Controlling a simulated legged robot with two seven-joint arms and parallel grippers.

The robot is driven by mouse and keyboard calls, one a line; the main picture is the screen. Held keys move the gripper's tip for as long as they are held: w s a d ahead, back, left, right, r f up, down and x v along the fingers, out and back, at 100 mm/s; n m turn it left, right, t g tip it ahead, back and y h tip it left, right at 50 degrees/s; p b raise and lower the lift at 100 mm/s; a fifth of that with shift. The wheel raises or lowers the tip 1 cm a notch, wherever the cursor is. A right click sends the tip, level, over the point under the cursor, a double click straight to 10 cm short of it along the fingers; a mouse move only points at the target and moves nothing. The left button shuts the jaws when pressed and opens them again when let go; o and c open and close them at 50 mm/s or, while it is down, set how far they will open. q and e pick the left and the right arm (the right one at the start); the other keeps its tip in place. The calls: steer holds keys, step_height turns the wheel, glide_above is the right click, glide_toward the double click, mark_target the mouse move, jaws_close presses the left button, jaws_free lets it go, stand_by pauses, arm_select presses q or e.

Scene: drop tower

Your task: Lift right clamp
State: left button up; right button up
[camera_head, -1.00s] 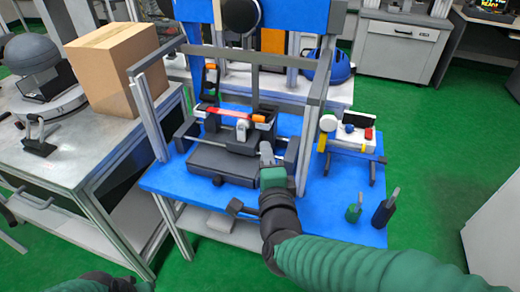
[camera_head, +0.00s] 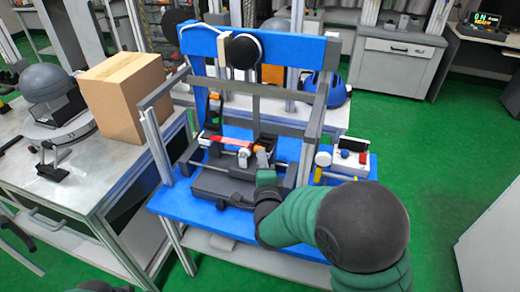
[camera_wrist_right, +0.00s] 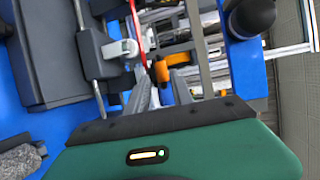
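The drop tower's fixture stands on the blue base plate (camera_head: 185,200). A red bar (camera_head: 232,141) runs across it, with an orange and black clamp part (camera_head: 266,141) at its right end. The orange part also shows in the wrist view (camera_wrist_right: 178,58). A white lever (camera_head: 243,156) sits just left of my right gripper and shows in the wrist view (camera_wrist_right: 120,48). My right gripper (camera_head: 262,158) is over the fixture's front right. Its two grey fingers (camera_wrist_right: 162,92) are apart, pointing at the orange part, with nothing clearly between them. My left gripper is out of view.
Metal frame posts (camera_head: 152,135) stand on both sides of the fixture. A dark grey block (camera_head: 222,186) lies in front. A small white unit (camera_head: 350,158) is at the right. A cardboard box (camera_head: 122,95) stands on the left bench.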

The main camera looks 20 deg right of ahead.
mark_target(265, 143)
steer(key=x, duration=0.5)
steer(key=shift+w+d, duration=0.1)
steer(key=shift+w, duration=0.1)
steer(key=shift+r, duration=0.1)
jaws_close()
steer(key=shift+s+f, duration=0.1)
steer(key=shift+f, duration=0.1)
stand_by(0.8)
